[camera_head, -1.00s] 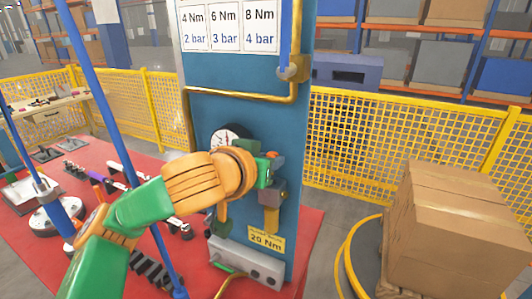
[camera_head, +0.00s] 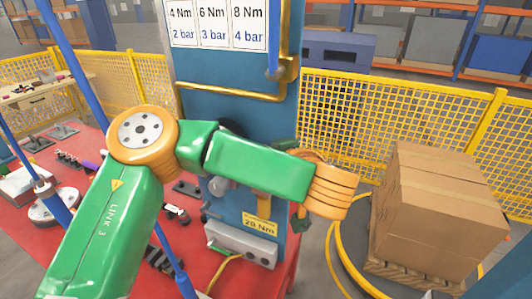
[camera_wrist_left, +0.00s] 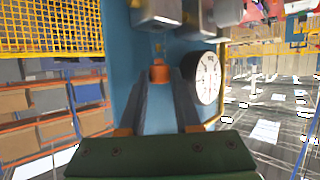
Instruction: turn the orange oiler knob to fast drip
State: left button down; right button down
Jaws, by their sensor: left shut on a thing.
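The orange oiler knob (camera_wrist_left: 159,71) is small and sits against the blue panel in the left wrist view, below a grey fitting (camera_wrist_left: 158,12). The two dark fingers of my left gripper (camera_wrist_left: 160,75) close in on it from both sides and are shut on it. In the head view my left arm crosses in front of the blue panel, its orange wrist at the panel's right edge. The arm hides the knob there, and the fingertips cannot be made out. My right gripper is in neither current view.
A white dial gauge (camera_wrist_left: 207,77) sits close beside the fingers. The blue panel (camera_head: 230,75) carries a brass pipe (camera_head: 230,92) and a yellow 20 Nm label (camera_head: 260,224). A cardboard carton (camera_head: 440,205) stands on a pallet at right. A yellow mesh fence (camera_head: 410,130) runs behind.

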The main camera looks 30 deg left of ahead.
pick_arm(q)
jog(key=shift+f, duration=0.15)
dwell(0.4)
jog(key=c, duration=0.9)
grip_release()
